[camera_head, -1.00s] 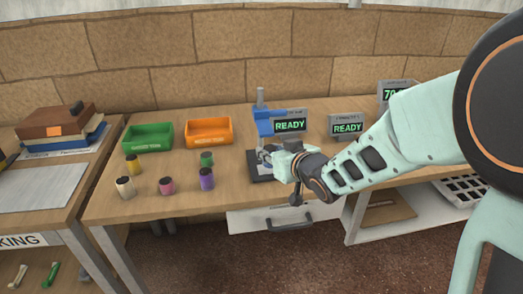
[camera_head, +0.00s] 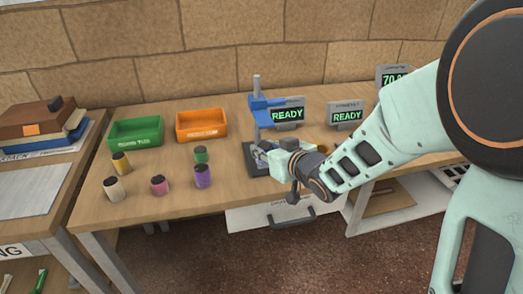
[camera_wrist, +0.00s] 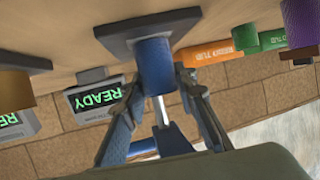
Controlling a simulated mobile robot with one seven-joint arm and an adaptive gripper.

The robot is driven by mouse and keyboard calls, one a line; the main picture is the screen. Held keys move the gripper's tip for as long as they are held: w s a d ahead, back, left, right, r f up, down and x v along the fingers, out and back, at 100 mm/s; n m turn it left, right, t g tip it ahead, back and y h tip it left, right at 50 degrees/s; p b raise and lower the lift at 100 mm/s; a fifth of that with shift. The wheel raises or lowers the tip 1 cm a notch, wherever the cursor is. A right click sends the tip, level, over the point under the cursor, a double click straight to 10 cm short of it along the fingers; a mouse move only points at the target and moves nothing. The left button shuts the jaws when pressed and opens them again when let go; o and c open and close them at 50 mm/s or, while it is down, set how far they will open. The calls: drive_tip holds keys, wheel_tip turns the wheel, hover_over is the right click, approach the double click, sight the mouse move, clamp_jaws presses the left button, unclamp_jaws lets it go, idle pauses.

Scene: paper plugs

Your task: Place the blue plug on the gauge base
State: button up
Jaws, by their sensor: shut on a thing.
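The blue plug (camera_wrist: 154,65) is upright between my gripper's two fingers (camera_wrist: 158,85) in the wrist view, which sees the scene upside down. My gripper is shut on it. The plug's end meets the dark square gauge base (camera_wrist: 115,35) in the picture; I cannot tell whether it touches or hovers just above. In the head view my gripper (camera_head: 268,158) is over the dark gauge base (camera_head: 251,168), in front of the blue gauge stand (camera_head: 262,113). The plug is hidden there by the gripper.
Yellow (camera_head: 121,163), cream (camera_head: 115,189), pink (camera_head: 159,186), green (camera_head: 200,155) and purple (camera_head: 203,177) plugs stand left of the gripper. A green bin (camera_head: 136,133) and orange bin (camera_head: 202,126) are behind them. READY displays (camera_head: 288,114) stand behind and right of the gripper.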

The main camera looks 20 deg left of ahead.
drive_tip(key=shift+r, duration=0.1)
drive_tip(key=shift+f, duration=0.2)
drive_tip(key=o, duration=1)
drive_tip(key=shift+c, duration=0.2)
drive_tip(key=shift+r, duration=0.1)
